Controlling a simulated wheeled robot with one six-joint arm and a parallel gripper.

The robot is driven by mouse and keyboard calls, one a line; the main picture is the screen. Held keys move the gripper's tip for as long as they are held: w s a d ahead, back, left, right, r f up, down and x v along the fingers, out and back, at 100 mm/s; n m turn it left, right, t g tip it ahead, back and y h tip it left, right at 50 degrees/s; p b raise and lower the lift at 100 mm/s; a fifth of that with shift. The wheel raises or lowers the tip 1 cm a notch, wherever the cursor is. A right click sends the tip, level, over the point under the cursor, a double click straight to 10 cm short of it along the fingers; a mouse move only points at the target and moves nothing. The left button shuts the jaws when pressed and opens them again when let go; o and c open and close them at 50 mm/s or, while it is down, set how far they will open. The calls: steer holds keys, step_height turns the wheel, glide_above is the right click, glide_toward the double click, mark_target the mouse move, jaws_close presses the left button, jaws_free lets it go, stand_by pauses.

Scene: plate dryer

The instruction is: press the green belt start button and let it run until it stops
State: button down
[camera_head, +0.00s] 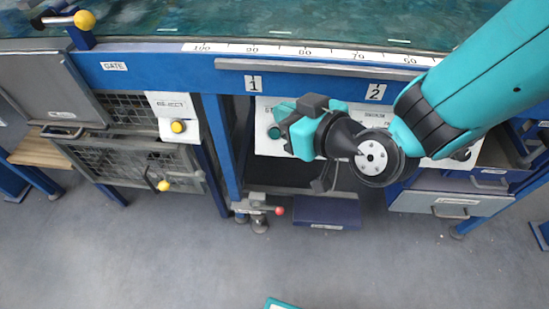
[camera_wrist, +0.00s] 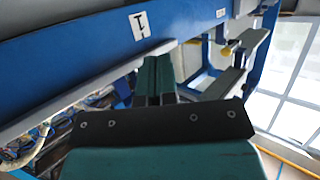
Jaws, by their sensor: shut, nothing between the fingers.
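My gripper (camera_head: 284,111) is in front of the blue machine frame, just below label 1 in the head view. Its teal fingers are shut together and empty; they show in the wrist view (camera_wrist: 156,72), pointing along the blue beam. A white panel (camera_head: 263,146) is behind the gripper and partly hidden by it. The belt (camera_head: 290,18) runs along the top of the head view. No green button shows in the wrist view.
A yellow eject button (camera_head: 178,126) is on a panel to the left. A yellow-knobbed gate lever (camera_head: 84,20) is at the upper left. A red-tipped lever (camera_head: 279,210) and a blue box (camera_head: 328,212) are below. The grey floor in front is clear.

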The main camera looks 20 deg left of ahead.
mark_target(275, 138)
step_height(275, 138, down, 10)
steer(key=s+a+t+y+b, duration=0.1)
steer(key=a+t+b, duration=0.1)
steer(key=t+b, duration=0.1)
steer(key=shift+s+r, duration=0.2)
steer(key=shift+r, duration=0.05)
steer(key=shift+a, duration=0.1)
steer(key=shift+w+a+f+b, duration=0.3)
steer(key=shift+w+f+b, duration=0.55)
steer(key=shift+w, duration=0.4)
steer(key=shift+w+a+f+b, duration=0.3)
steer(key=shift+w+f+b, duration=0.35)
steer(key=shift+w+b, duration=0.5)
steer(key=shift+w+a+f+b, duration=0.3)
steer(key=shift+w+f+b, duration=0.55)
steer(key=shift+w, duration=0.45)
steer(key=shift+w, duration=0.1)
steer(key=shift+w+b, duration=0.25)
steer(key=shift+b, duration=0.15)
